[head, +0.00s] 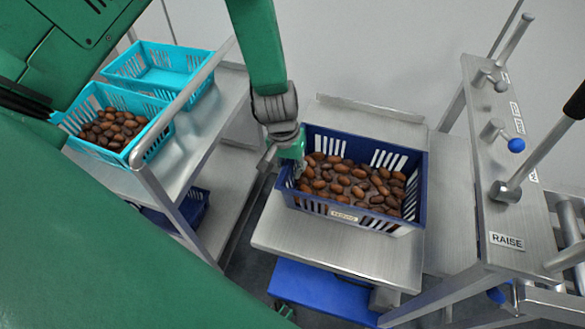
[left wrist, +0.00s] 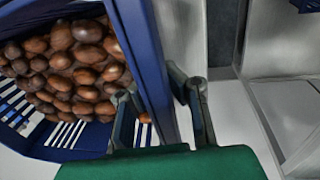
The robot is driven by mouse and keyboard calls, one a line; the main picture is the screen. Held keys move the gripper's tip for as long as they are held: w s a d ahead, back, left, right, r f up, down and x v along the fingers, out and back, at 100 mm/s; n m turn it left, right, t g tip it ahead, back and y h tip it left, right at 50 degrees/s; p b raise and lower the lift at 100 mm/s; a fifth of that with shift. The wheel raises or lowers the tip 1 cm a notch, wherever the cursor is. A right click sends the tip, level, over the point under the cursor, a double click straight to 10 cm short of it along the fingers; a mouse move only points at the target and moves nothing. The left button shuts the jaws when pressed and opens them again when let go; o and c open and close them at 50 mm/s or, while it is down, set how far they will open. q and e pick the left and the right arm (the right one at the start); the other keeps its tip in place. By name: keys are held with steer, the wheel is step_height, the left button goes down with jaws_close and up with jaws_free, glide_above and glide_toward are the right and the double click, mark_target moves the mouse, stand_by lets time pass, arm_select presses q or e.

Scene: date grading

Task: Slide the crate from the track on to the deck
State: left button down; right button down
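The dark blue crate (head: 418,190), full of brown dates (head: 355,185), stands level on a metal surface (head: 330,245) in the middle of the head view. A label is on its front wall. My left gripper (head: 290,165) comes down from above on the crate's left wall. In the left wrist view my left gripper (left wrist: 160,100) has one finger inside the crate and one outside, with the blue wall (left wrist: 146,50) between them; it looks shut on that wall. The fingertips are partly hidden in the head view. My right gripper is out of view. I cannot tell where track and deck meet.
A metal rack at left holds a cyan crate of dates (head: 75,125) and an empty cyan crate (head: 180,60). A blue crate (head: 190,212) sits on its lower shelf. At right stands a panel with levers and a RAISE label (head: 507,241). Blue equipment (head: 320,290) lies below.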

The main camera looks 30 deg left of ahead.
arm_select(q)
steer(key=shift+s+d+f, duration=0.1)
steer(key=shift+s+f, duration=0.1)
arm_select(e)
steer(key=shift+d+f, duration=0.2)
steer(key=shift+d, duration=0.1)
arm_select(q)
steer(key=c, duration=1.7)
jaws_free()
steer(key=shift+c, duration=0.2)
steer(key=shift+o, duration=0.5)
steer(key=shift+w+a, duration=0.15)
steer(key=shift+a, duration=0.1)
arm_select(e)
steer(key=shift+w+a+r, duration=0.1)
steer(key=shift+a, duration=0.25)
arm_select(q)
steer(key=shift+r, duration=0.25)
step_height(320, 180, up, 11)
steer(key=a, duration=0.2)
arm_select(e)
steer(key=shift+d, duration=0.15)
arm_select(q)
steer(key=shift+s+d, duration=0.1)
steer(key=shift+s, duration=0.15)
